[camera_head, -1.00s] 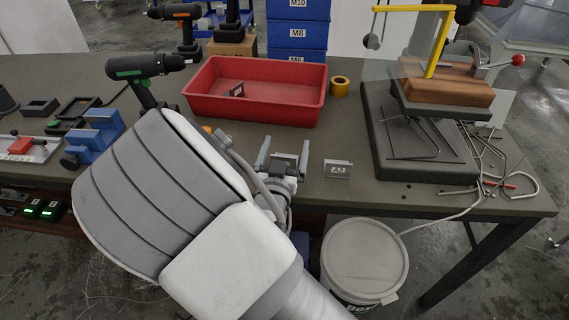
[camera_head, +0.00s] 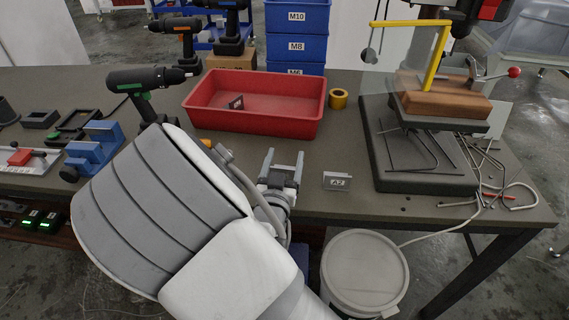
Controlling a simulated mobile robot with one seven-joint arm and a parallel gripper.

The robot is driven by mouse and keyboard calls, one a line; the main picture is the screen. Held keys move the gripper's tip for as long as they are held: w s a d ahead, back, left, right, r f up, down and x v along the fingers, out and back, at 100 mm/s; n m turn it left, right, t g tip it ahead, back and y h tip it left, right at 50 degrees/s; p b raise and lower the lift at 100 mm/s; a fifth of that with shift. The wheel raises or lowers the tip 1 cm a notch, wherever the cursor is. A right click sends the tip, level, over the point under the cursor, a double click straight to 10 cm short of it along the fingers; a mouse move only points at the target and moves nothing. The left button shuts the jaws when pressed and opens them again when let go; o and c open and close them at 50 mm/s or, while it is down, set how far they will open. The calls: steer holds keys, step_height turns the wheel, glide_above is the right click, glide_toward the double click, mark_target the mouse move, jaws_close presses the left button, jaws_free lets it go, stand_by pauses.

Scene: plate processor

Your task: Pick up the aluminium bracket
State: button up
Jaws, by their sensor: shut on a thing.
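My gripper (camera_head: 284,153) is low over the front edge of the bench, in front of the red bin, with its two fingers pointing away from the camera. It is shut on a small grey metal piece (camera_head: 279,174) between the fingers, which I take to be the aluminium bracket. The gripper hides much of the piece, so its shape and whether it still touches the bench are hard to tell.
A small stand marked A2 (camera_head: 337,181) is close to the right of my gripper. The red bin (camera_head: 255,122) lies behind, with a yellow tape roll (camera_head: 338,98) beside it. A drill (camera_head: 150,85) and blue vise (camera_head: 95,150) are left; a dark machine base (camera_head: 425,180) is right.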

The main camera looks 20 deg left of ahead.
steer(key=shift+r, duration=0.5)
steer(key=r+p, duration=0.1)
steer(key=r, duration=0.1)
steer(key=d+r+p, duration=0.1)
steer(key=shift+s+r, duration=0.1)
steer(key=shift+r, duration=0.25)
steer(key=s+d+r+p, duration=0.2)
steer(key=d+r+p, duration=0.4)
steer(key=d+p, duration=0.4)
steer(key=shift+s, duration=0.15)
steer(key=shift+d+r+p, duration=0.1)
steer(key=shift+d+p, duration=0.05)
steer(key=shift+p, duration=0.15)
steer(key=shift+s, duration=0.1)
